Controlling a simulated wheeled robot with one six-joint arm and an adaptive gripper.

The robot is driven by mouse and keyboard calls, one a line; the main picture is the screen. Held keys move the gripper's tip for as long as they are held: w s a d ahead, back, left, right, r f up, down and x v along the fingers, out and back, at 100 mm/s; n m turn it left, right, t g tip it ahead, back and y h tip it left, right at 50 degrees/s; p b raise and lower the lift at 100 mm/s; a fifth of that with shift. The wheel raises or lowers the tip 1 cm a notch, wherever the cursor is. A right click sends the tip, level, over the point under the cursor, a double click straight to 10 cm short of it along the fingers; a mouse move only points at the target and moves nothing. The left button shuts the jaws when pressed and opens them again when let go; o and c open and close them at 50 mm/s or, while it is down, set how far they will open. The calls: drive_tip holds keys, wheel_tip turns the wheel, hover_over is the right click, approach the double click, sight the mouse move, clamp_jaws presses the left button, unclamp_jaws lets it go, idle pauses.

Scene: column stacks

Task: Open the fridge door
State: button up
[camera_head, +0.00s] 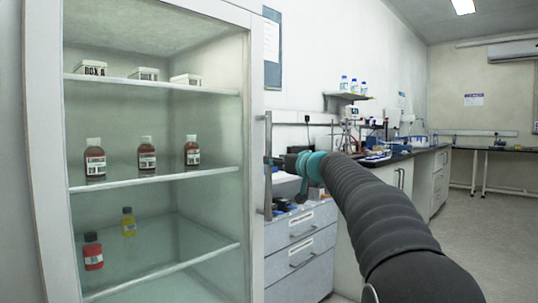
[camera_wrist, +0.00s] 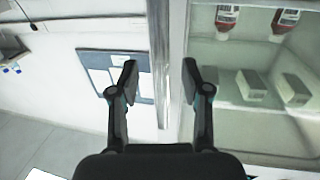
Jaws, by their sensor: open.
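The fridge door (camera_head: 256,80) is a tall glass panel in a pale frame at the left of the head view, and it appears shut. Its upright metal handle (camera_head: 267,130) is on the door's right edge. My gripper (camera_head: 272,161) is at the middle of the handle, with its fingers partly hidden there. In the wrist view, my gripper (camera_wrist: 159,80) is open, and the handle (camera_wrist: 160,45) runs between its two fingers. Gaps show on both sides of the bar, and neither finger looks closed on it.
Fridge shelves hold white boxes (camera_head: 93,69), brown bottles (camera_head: 146,153), a red bottle (camera_head: 92,251) and a yellow one (camera_head: 128,222). Grey drawers (camera_head: 300,250) stand right of the fridge. A dark-topped bench (camera_head: 420,151) is farther back. Open floor (camera_head: 490,240) lies to the right.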

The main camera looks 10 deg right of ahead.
drive_tip(key=p+x, duration=0.1)
drive_tip(key=x, duration=0.3)
drive_tip(key=shift+w+a, duration=0.1)
drive_tip(key=shift+w, duration=0.15)
clamp_jaws()
